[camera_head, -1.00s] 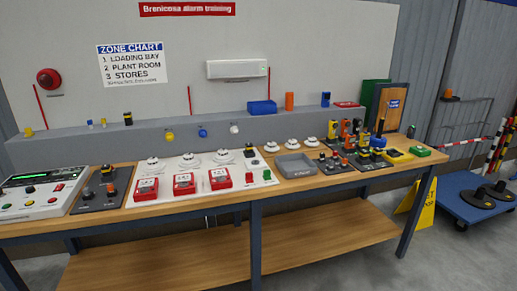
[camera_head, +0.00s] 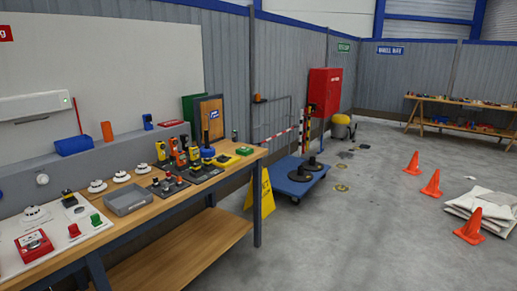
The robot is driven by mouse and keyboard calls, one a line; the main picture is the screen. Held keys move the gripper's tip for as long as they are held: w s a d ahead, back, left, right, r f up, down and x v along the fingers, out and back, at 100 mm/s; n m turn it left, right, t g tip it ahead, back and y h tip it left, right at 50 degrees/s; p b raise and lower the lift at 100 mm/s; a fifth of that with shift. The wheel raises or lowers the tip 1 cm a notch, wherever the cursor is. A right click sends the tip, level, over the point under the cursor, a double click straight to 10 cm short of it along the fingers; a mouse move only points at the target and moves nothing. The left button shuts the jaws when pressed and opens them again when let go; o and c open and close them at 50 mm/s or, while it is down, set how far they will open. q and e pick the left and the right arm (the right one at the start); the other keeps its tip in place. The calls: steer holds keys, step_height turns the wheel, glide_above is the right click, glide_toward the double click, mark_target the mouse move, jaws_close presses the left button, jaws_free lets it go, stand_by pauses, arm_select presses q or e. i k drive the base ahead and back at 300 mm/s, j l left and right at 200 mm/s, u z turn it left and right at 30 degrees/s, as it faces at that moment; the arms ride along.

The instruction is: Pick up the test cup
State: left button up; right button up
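I cannot tell for certain which thing is the test cup. An upright orange cylinder (camera_head: 107,131) stands on the grey ledge behind the workbench, right of a blue bin (camera_head: 73,145); it is too small to tell if it is a cup. Several white round detectors (camera_head: 97,186) sit on the bench, near a shallow grey tray (camera_head: 128,200). Neither of my grippers is in view.
The wooden bench (camera_head: 185,215) runs along the left wall, crowded with small devices. A yellow floor sign (camera_head: 260,194) and a blue trolley (camera_head: 298,180) stand beyond its right end.

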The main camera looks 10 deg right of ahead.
mark_target(207, 151)
steer(key=i+l, duration=0.15)
steer(key=i, duration=0.3)
steer(key=i+l+z, duration=0.1)
steer(key=i, duration=0.3)
steer(key=l, duration=0.05)
